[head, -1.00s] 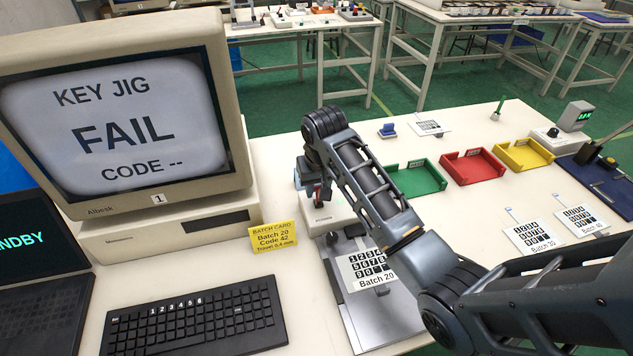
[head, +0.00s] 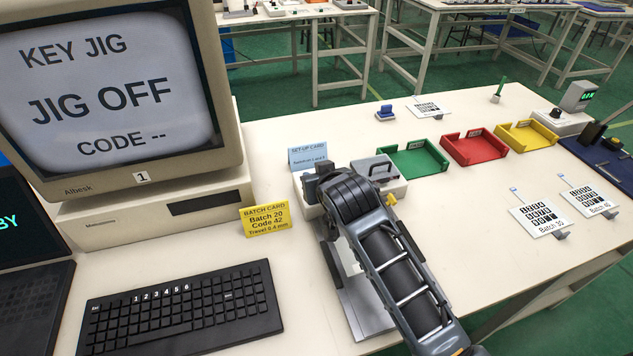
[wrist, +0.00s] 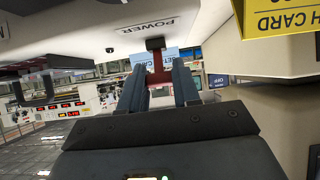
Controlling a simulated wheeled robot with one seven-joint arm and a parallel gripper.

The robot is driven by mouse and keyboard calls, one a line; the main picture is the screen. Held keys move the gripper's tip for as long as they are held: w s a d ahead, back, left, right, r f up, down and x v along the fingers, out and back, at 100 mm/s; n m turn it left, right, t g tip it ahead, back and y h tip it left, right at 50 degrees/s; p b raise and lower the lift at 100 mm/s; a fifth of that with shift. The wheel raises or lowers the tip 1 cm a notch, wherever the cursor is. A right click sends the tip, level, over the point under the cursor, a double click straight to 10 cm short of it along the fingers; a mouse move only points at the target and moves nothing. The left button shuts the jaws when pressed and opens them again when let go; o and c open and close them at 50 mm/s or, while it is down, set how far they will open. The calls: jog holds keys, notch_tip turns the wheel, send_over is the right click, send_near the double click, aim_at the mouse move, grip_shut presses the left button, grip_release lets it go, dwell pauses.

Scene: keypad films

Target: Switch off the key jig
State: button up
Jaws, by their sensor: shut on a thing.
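The key jig (head: 365,312) is a pale unit with a metal plate, mostly behind my arm in the head view. In the wrist view, upside down, its pale face carries the word POWER (wrist: 147,27) beside a small black part. My gripper (wrist: 159,70) has its two fingers closed on a red power switch (wrist: 158,77) near that label. In the head view my wrist hides the fingers and the switch. The monitor (head: 105,90) reads KEY JIG, JIG OFF, CODE --.
A yellow batch card (head: 265,219) and blue set-up card (head: 308,156) stand near the jig. A keyboard (head: 182,310) lies in front. Green (head: 414,162), red (head: 474,150) and yellow (head: 525,138) trays sit behind. Batch 30 (head: 541,218) and Batch 40 (head: 588,199) films stand right.

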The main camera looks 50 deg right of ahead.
jog(key=shift+t, duration=0.3)
jog(key=o, duration=1.1)
jog(key=shift+c, duration=0.2)
jog(key=shift+s, duration=0.1)
jog(key=shift+b+v, duration=0.35)
jog(key=shift+v, duration=3.55)
jog(key=shift+a+f, duration=0.1)
jog(key=shift+a, duration=0.05)
